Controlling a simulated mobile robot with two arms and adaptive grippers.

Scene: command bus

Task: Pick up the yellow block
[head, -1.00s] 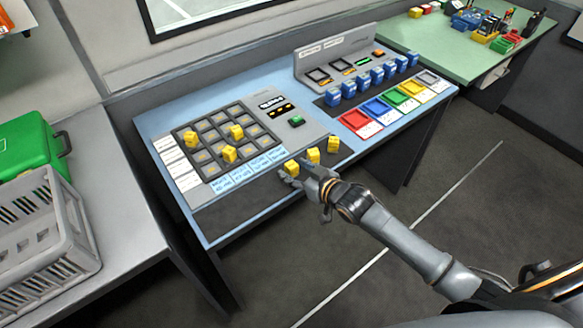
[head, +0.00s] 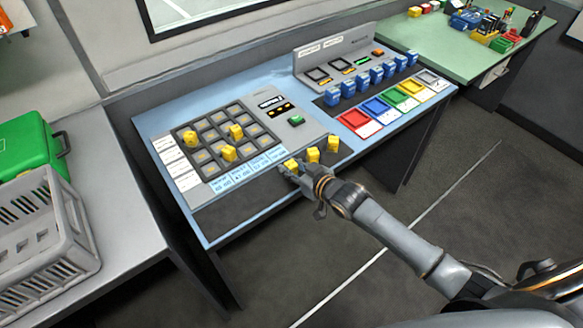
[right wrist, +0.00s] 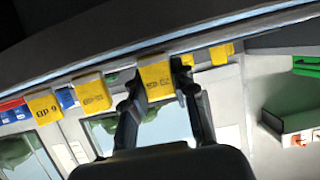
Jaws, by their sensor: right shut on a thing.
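A yellow block (head: 290,165) is at the front edge of the blue console desk, the leftmost of three yellow blocks in a row. My right gripper (head: 287,170) is shut on this block. In the right wrist view, the held yellow block (right wrist: 157,82) sits between the two fingers of the right gripper (right wrist: 158,78). Two more yellow blocks, one in the middle (head: 313,155) and one at the right (head: 333,144), stand beside it. I cannot tell whether the held block touches the desk. My left gripper is not in view.
A dark grid tray (head: 187,160) on the desk holds three yellow blocks. Several blue blocks (head: 348,87) stand in a row at the back right. A grey crate (head: 75,225) is on the left counter. The floor in front is clear.

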